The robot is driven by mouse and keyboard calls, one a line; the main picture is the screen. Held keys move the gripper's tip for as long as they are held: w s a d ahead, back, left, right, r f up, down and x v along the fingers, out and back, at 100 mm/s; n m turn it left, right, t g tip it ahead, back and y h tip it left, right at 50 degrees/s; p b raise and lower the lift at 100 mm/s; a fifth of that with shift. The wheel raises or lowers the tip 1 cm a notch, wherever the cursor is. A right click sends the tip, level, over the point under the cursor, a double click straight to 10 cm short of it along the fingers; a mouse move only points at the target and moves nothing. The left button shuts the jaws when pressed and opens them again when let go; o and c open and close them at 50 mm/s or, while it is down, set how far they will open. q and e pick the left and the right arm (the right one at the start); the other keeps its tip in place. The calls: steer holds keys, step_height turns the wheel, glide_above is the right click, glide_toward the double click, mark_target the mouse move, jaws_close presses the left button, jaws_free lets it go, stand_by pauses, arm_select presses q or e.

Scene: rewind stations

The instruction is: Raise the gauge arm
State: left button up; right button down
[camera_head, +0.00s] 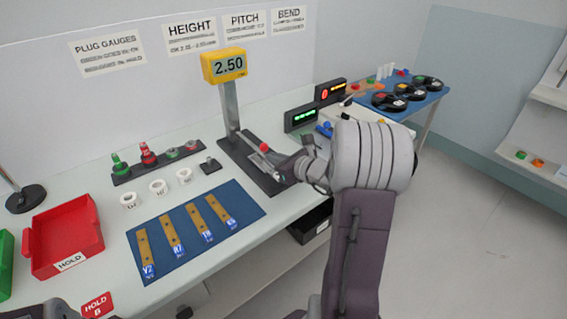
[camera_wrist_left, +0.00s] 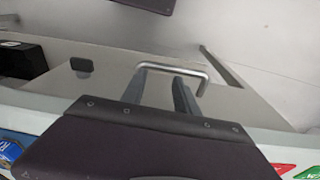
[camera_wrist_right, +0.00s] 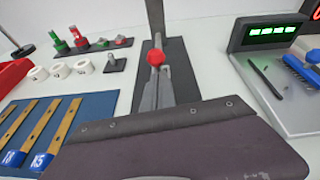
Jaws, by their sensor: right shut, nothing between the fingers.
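The height gauge stands near the middle of the bench, with a yellow display (camera_head: 225,66) reading 2.50 on a grey post (camera_head: 230,107) over a dark base (camera_head: 240,150). A red knob (camera_head: 264,147) sits low beside the post; it also shows in the right wrist view (camera_wrist_right: 156,57). The gauge arm itself is mostly hidden. My right gripper (camera_head: 275,158) is shut and empty, its fingertips (camera_wrist_right: 155,82) at or just short of the knob; contact is unclear. My left gripper (camera_wrist_left: 162,80) has its fingers apart, with a metal bar handle beyond them.
A blue mat (camera_head: 195,255) with several tagged strips lies in front, with white rings (camera_head: 157,188) and a plug gauge rack (camera_head: 157,162) behind. A red HOLD tray (camera_head: 63,238) is at left. Displays (camera_head: 301,117) and a blue spool table (camera_head: 425,100) are at right.

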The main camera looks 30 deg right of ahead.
steer(key=shift+w+f, duration=0.15)
steer(key=shift+w, duration=0.3)
